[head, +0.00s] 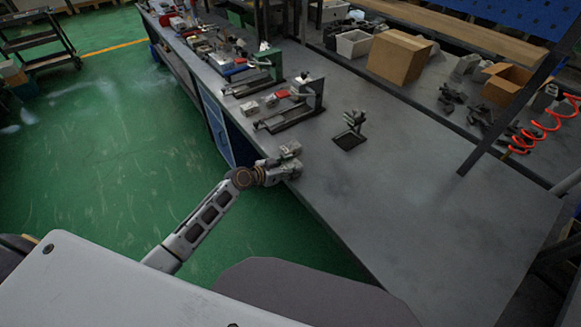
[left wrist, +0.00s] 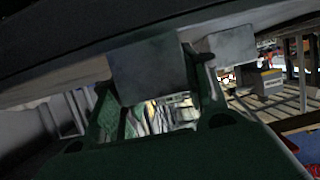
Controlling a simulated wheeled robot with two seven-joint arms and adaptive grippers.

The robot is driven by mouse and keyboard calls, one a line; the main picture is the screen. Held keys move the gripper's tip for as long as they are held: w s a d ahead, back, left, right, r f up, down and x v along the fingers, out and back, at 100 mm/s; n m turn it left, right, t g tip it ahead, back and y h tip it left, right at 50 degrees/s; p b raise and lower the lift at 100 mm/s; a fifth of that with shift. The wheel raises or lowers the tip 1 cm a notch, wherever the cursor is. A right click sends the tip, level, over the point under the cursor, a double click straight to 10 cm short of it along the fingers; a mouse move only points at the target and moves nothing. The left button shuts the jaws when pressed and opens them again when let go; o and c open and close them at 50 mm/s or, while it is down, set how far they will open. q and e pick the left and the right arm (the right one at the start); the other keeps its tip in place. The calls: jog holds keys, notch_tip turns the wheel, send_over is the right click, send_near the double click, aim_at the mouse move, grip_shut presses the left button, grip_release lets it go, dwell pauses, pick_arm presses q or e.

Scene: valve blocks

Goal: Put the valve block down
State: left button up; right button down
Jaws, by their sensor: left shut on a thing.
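My left gripper (head: 287,164) is at the left edge of the grey workbench (head: 400,190), its arm coming up from the lower left. It is shut on the valve block (head: 290,149), a small grey piece at its fingers. In the left wrist view the block's grey faces (left wrist: 148,68) show beyond the green gripper parts, and a dark shape covers the top. Whether the block touches the bench top or is just above it, I cannot tell. My right gripper is not in view.
A small black stand (head: 350,131) is right of the gripper. Grey and green vise-like fixtures (head: 292,106) stand just behind it. Cardboard boxes (head: 400,55) and loose dark parts lie beyond a dark rail. The bench top at right and front is clear.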

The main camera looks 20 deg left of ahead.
pick_arm(q)
jog(key=o, duration=1.3)
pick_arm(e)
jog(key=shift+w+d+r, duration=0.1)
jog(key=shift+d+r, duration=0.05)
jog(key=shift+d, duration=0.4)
